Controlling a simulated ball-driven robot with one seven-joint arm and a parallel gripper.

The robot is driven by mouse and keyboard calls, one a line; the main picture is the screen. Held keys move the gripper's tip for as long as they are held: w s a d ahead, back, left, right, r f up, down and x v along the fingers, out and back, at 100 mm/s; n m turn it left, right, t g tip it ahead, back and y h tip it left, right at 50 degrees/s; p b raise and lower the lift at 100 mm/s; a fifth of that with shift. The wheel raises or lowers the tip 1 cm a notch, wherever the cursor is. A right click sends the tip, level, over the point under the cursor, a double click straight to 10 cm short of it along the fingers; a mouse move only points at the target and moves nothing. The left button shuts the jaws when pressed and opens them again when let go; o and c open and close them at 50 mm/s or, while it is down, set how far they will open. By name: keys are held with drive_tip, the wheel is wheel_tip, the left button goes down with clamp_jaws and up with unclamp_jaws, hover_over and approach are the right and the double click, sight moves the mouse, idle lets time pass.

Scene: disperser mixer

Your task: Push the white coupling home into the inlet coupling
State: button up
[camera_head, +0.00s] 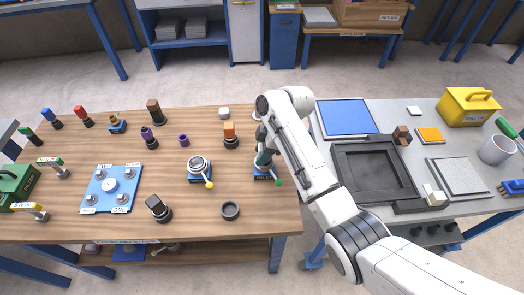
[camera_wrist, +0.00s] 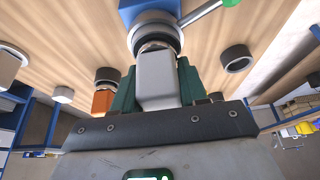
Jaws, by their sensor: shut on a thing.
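In the wrist view, the white coupling (camera_wrist: 157,80) is a pale block-shaped body between the two dark green fingers of my gripper (camera_wrist: 157,68), which is shut on it. Its front end lines up with the metal inlet coupling (camera_wrist: 156,32) on a blue base (camera_wrist: 138,10). The two meet at a metal collar; I cannot tell how deep the white coupling sits. In the head view, my gripper (camera_head: 264,157) is over the inlet coupling's blue base (camera_head: 262,178), near the table's right side. A green-tipped lever (camera_head: 278,182) sticks out there. My gripper hides the white coupling.
A similar fitting (camera_head: 199,168) with a yellow-tipped lever stands to the left. A dark ring (camera_head: 230,210) lies nearer the front, and an orange plug (camera_head: 231,133) stands behind to the left. A grey bench with a black tray (camera_head: 345,150) is at the right.

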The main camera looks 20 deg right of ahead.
drive_tip(key=shift+f, duration=0.25)
drive_tip(key=o, duration=1.3)
drive_tip(key=b+v, duration=0.1)
drive_tip(key=v, duration=0.9)
drive_tip(key=shift+s+d+r, duration=0.1)
drive_tip(key=shift+r, duration=0.25)
